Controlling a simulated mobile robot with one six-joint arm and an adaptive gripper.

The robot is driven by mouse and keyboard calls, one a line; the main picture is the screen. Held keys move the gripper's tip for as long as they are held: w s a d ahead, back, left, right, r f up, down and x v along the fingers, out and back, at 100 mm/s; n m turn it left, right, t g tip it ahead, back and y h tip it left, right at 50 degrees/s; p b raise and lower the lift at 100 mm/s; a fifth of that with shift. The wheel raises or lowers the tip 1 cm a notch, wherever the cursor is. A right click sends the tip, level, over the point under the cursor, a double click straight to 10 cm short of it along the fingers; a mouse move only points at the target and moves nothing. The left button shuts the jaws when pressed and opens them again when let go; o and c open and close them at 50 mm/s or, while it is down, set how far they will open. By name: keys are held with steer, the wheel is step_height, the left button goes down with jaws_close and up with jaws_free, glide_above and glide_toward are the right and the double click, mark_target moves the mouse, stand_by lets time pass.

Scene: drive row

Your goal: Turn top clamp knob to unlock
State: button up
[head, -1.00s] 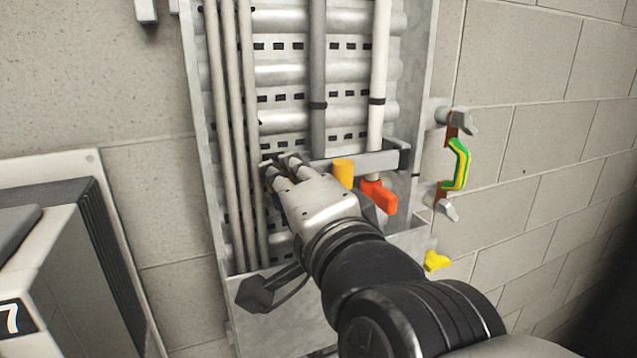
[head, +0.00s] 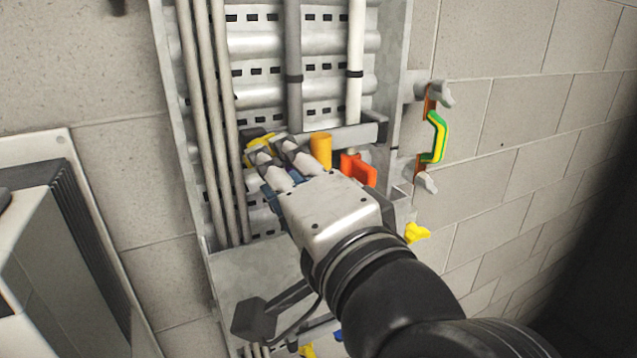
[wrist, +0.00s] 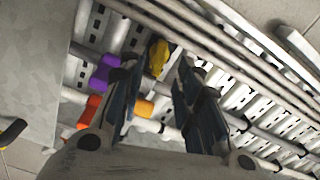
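A yellow knob (head: 262,142) sits at the left end of the grey crossbar, just beyond my fingertips. It also shows in the wrist view (wrist: 158,58), ahead of the gap between the fingers. I take it as the top clamp knob, since other yellow knobs sit lower, at the tray's right side (head: 416,233) and at the bottom edge (head: 306,350). My gripper (head: 274,152) is open in front of the panel; the wrist view (wrist: 157,80) shows the fingers apart with nothing between them. Fingers partly hide the knob's underside in the head view, and contact cannot be told.
An orange cylinder (head: 320,152) and a red-orange lever (head: 358,169) stand close to the right of my gripper. Vertical grey pipes (head: 213,120) run on the left. A green-yellow strap with grey wing nuts (head: 438,138) is on the right wall. A purple part (wrist: 105,72) is near the left finger.

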steer(key=v, duration=0.6)
stand_by(0.3)
steer(key=shift+w, duration=0.1)
stand_by(0.3)
